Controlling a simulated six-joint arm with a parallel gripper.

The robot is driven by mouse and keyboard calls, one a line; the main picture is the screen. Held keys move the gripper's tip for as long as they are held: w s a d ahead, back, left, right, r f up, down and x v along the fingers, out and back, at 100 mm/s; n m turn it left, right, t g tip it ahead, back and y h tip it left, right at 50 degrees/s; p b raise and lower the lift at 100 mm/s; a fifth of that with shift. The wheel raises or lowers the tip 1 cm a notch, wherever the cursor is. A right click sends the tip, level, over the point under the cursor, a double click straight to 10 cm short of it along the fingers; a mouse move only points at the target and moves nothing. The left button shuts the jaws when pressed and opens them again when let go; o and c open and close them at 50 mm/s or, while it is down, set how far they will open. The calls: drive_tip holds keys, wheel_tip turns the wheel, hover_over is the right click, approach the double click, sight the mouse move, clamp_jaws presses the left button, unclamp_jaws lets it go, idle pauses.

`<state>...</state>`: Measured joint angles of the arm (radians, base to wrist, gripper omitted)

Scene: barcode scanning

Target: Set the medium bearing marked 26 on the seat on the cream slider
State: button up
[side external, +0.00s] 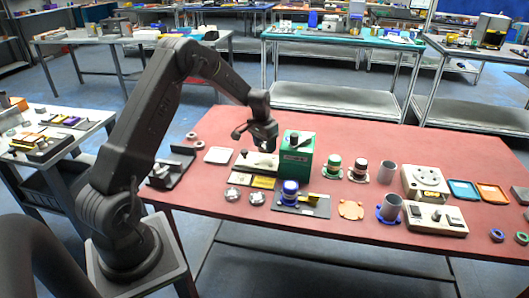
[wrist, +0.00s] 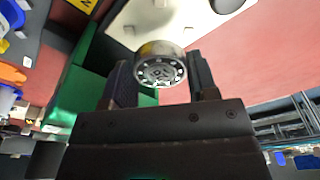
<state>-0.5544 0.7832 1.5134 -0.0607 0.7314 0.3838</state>
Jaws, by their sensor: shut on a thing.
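My gripper (side external: 262,143) hangs just left of the green box, above a cream plate (side external: 250,160) that looks like the cream slider. In the wrist view my gripper (wrist: 162,80) is shut on a metallic bearing (wrist: 160,66), one dark finger on each side. Its ring of balls faces the camera; I cannot read a 26 on it. I cannot tell which is the seat. The bearing looks apart from the slider, though the gap is unclear.
The green box (side external: 296,155) stands close to the right of my gripper and also fills the left of the wrist view (wrist: 88,62). A blue-topped part (side external: 290,190) on a dark plate and two small metal pieces (side external: 244,196) lie in front. The red table's front edge is clear.

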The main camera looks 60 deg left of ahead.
sight(264, 146)
drive_tip(key=shift+f, duration=1.6)
drive_tip(key=shift+f, duration=0.6)
drive_tip(key=o, duration=1.1)
drive_tip(key=shift+c, duration=0.2)
